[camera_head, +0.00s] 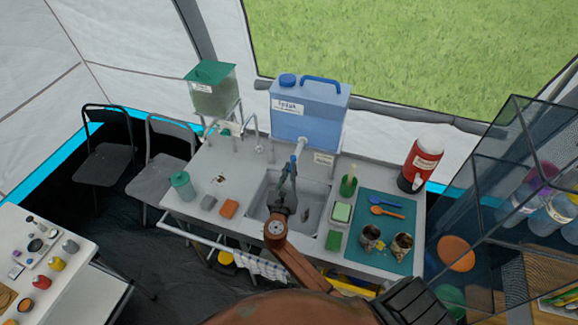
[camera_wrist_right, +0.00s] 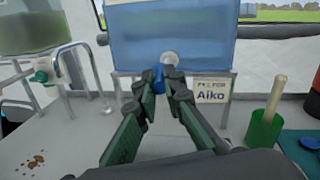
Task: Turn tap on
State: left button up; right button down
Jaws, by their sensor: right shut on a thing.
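A blue water container (camera_head: 308,112) stands on a rack behind the sink, with its white tap (camera_head: 301,145) low on its front. In the right wrist view the container (camera_wrist_right: 175,38) fills the upper middle, and the tap's blue handle (camera_wrist_right: 158,76) sits between my fingertips. My right gripper (camera_head: 292,162) reaches over the sink up to the tap and is shut on the handle. The fingertips (camera_wrist_right: 168,84) partly hide the handle and spout, so I cannot tell its exact angle. No water shows. My left gripper is not in view.
The sink (camera_head: 312,205) lies below my right gripper. A green-lidded dispenser (camera_head: 211,90) and a metal faucet (camera_head: 252,130) stand to the left. A green cup with a brush (camera_head: 348,187), a red jug (camera_head: 420,165) and a teal mat (camera_head: 365,236) are to the right.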

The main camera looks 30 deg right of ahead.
pick_arm(q)
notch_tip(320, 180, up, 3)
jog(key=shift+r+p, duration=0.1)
jog(key=shift+p, duration=0.9)
pick_arm(e)
jog(key=n+t+y, duration=0.1)
jog(key=d+n+t+y, duration=0.1)
jog(key=shift+s+y, duration=0.4)
jog(key=c, duration=2)
grip_release()
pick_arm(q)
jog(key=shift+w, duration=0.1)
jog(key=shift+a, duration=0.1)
pick_arm(e)
jog(key=v, duration=1.2)
